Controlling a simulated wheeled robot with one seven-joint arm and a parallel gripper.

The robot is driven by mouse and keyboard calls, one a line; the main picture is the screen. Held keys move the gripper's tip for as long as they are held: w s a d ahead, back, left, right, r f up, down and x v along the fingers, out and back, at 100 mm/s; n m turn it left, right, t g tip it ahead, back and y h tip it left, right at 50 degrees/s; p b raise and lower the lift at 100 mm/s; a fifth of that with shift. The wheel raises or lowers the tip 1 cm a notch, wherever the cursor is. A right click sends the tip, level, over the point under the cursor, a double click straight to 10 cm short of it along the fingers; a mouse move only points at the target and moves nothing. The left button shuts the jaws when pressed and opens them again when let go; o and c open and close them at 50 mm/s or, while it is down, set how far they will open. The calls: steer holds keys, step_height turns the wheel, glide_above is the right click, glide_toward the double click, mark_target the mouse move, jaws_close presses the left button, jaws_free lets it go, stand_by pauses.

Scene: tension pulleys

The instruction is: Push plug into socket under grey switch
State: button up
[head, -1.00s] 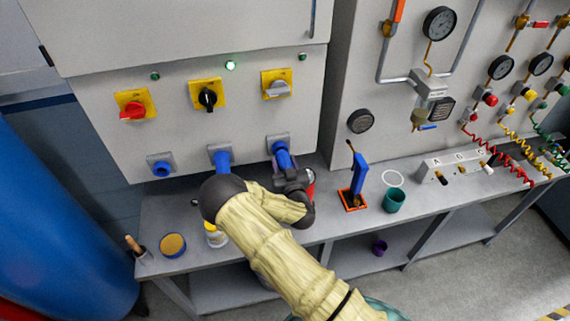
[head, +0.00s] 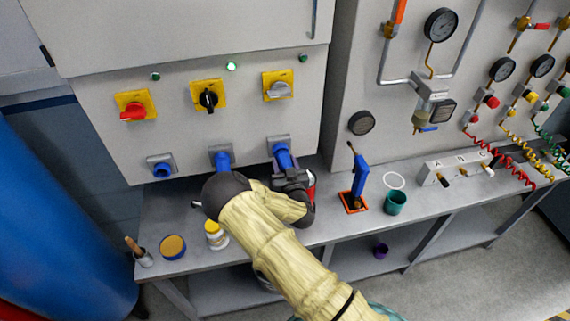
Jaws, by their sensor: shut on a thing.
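The grey switch (head: 278,89) sits on a yellow plate at the right of the panel's row of switches. Below it is a socket (head: 278,142) with a grey square mount. A blue plug (head: 285,159) is at this socket, its upper end at the mount; how deep it sits cannot be told. My gripper (head: 290,178) is shut on the plug's lower part. My arm hides part of the bench and the area below the middle socket.
A red switch (head: 133,109) and a black switch (head: 208,98) are to the left, above two sockets with blue parts (head: 162,170). The bench holds a white bottle (head: 215,235), a yellow-topped tin (head: 173,247), a blue lever (head: 360,176) and a teal cup (head: 395,202).

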steer(key=shift+w+a+b, duration=0.15)
steer(key=shift+w+b, duration=0.2)
steer(key=shift+w, duration=0.3)
stand_by(0.4)
steer(key=o, duration=1.4)
steer(key=shift+c, duration=0.2)
steer(key=shift+s, duration=0.1)
steer(key=shift+s+f, duration=0.1)
steer(key=shift+s, duration=0.35)
steer(key=b+v, duration=0.6)
steer(key=v, duration=1)
steer(key=shift+s, duration=0.15)
